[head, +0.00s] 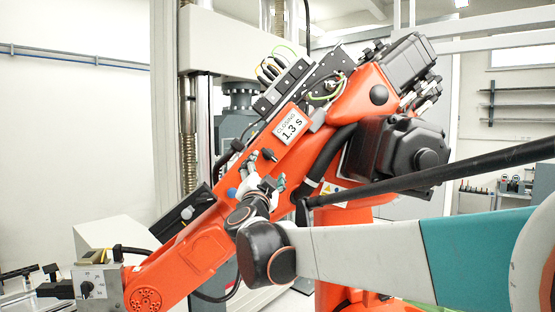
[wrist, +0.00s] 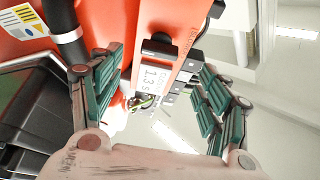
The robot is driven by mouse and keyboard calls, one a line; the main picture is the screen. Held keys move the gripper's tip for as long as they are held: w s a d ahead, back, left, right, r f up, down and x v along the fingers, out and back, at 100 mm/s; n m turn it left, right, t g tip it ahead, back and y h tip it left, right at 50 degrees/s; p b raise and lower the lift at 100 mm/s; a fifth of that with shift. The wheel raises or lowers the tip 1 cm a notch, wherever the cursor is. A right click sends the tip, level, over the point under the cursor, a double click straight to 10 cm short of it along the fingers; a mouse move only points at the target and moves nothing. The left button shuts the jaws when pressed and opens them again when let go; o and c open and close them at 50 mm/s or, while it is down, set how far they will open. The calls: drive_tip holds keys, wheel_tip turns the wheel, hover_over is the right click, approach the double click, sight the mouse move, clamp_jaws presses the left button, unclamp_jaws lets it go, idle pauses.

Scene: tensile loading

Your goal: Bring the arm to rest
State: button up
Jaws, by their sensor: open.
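My gripper (head: 264,172) is raised in front of the orange industrial arm (head: 200,245), just below its white sign (head: 290,126) reading "CLOSING 1.3 S". In the wrist view my gripper (wrist: 160,85) has its two green-padded fingers spread wide apart. Nothing is held between them. The orange arm (wrist: 170,35) and the sign (wrist: 153,80) show through the gap, beyond the fingers. I cannot tell how far the fingertips are from the orange surface. My own white and teal arm reaches in from the lower right in the head view.
A dark bar (head: 450,172) crosses above my arm from the right. Black motor housings (head: 400,150) sit on the orange arm at the right. A testing frame column (head: 165,100) stands behind. A grey control box (head: 98,287) is at lower left.

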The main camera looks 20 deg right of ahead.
drive_tip(key=shift+v, duration=1.2)
drive_tip(key=shift+d, duration=0.1)
drive_tip(key=s+a+f+n+g+y+b, duration=0.1)
drive_tip(key=s+f+n+y+b, duration=0.35)
drive_tip(key=f, duration=0.45)
drive_tip(key=s+a+f+n+g+y+b, duration=0.25)
drive_tip(key=s+f+b, duration=0.25)
drive_tip(key=f+b, duration=0.3)
drive_tip(key=s+a+f+n+g+y+b, duration=0.1)
drive_tip(key=s+f+n+y+b, duration=0.3)
drive_tip(key=f, duration=0.6)
drive_tip(key=s+d+f+g+h+b, duration=0.1)
drive_tip(key=s+d+f+g+b, duration=0.2)
drive_tip(key=s+f, duration=0.4)
drive_tip(key=s+d+f+n+g+h+b, duration=0.1)
drive_tip(key=s+f+b, duration=0.4)
drive_tip(key=f, duration=1.1)
drive_tip(key=s+d+f+g+h+b, duration=0.2)
drive_tip(key=s+d+f+g+b, duration=0.2)
drive_tip(key=s+f, duration=0.7)
drive_tip(key=shift+d+f+n+g+b, duration=0.3)
drive_tip(key=shift+d+f+g+b, duration=0.05)
drive_tip(key=shift+f+b, duration=0.1)
drive_tip(key=shift+s, duration=0.1)
